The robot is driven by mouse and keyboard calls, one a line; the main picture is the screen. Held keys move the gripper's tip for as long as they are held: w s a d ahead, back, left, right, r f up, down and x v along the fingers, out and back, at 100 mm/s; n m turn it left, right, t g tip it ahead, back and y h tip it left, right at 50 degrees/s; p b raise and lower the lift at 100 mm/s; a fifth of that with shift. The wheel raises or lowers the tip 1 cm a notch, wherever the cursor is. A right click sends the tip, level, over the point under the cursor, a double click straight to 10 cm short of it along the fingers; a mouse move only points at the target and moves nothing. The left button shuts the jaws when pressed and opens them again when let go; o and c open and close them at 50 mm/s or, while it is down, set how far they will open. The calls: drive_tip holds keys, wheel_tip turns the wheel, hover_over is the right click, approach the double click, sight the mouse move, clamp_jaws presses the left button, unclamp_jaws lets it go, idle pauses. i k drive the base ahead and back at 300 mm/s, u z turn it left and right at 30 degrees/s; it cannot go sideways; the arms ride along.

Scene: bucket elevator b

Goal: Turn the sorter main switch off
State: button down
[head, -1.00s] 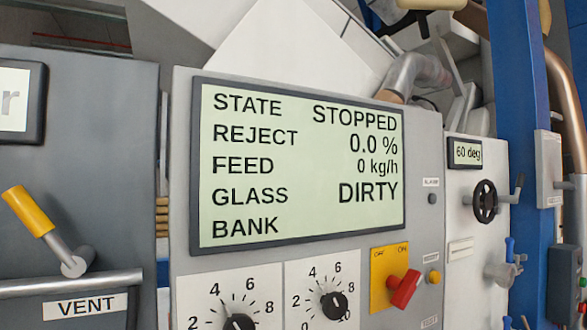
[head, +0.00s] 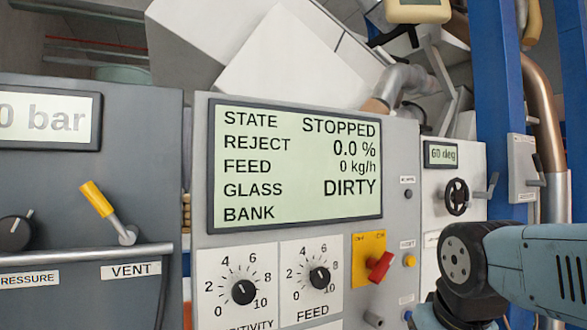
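The sorter main switch, a red handle (head: 380,266) on a yellow plate (head: 362,246), sits at the lower right of the grey sorter panel (head: 400,215). OFF is marked at the plate's upper left and ON at its upper right. The handle is tilted, its upper end leaning right toward the ON side. My blue and black arm (head: 540,262) reaches in from the right edge, right of the switch and apart from it in the picture. My gripper's fingers do not show.
The panel's screen (head: 295,165) reads STATE STOPPED and GLASS DIRTY. Two black dials (head: 243,292) lie left of the switch; a yellow button (head: 409,261) is close on its right. A yellow-handled VENT lever (head: 97,199) and a rail (head: 85,254) stand left. A handwheel (head: 456,196) is behind my arm.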

sight(379, 268)
drive_tip(key=z, duration=0.1)
drive_tip(key=k, duration=0.9)
drive_tip(key=z, duration=0.35)
drive_tip(key=i, duration=0.5)
drive_tip(key=u, duration=0.05)
